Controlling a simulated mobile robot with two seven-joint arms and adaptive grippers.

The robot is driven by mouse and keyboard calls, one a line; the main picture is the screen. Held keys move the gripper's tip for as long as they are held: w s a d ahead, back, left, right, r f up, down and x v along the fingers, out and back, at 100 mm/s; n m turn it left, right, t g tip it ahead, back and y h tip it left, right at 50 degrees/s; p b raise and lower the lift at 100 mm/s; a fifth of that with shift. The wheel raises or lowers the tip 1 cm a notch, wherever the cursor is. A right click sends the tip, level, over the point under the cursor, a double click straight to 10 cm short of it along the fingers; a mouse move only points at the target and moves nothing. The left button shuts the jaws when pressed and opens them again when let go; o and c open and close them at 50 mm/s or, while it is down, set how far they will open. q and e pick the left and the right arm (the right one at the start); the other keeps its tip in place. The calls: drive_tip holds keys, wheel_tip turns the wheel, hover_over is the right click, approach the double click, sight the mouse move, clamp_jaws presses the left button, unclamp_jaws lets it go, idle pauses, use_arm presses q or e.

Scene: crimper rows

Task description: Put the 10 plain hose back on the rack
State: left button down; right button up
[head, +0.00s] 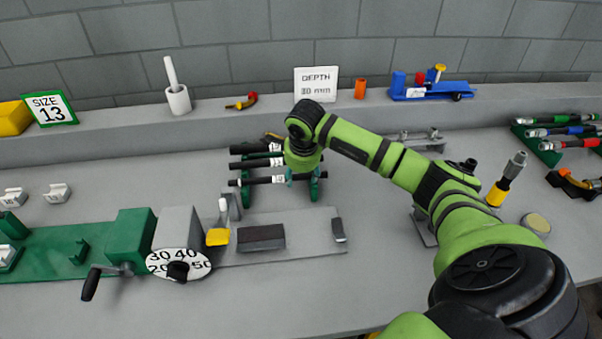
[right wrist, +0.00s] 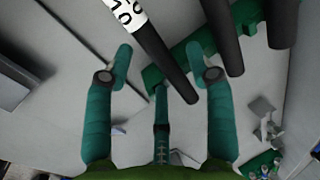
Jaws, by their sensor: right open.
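The green rack (head: 314,188) stands on the bench and carries several black hoses with white labels. The front hose (head: 249,181) lies level across the rack, with the other hoses behind it. In the right wrist view this hose (right wrist: 165,62) has a label that seems to read 10, and its free end shows between my fingers. My right gripper (head: 300,179) is at the rack, over the front hose. Its teal fingers (right wrist: 168,76) are spread apart and not closed on the hose. Other hoses (right wrist: 220,35) lie beside it. My left gripper is not in view.
A crimper with a crank (head: 90,283) and a numbered dial (head: 180,263) stands in front on the left. A grey plate (head: 310,228) lies before the rack. A DEPTH 30 mm sign (head: 316,84) is on the ledge. Another hose rack (head: 545,149) stands at far right.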

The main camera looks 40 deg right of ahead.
drive_tip(key=v, duration=1.2)
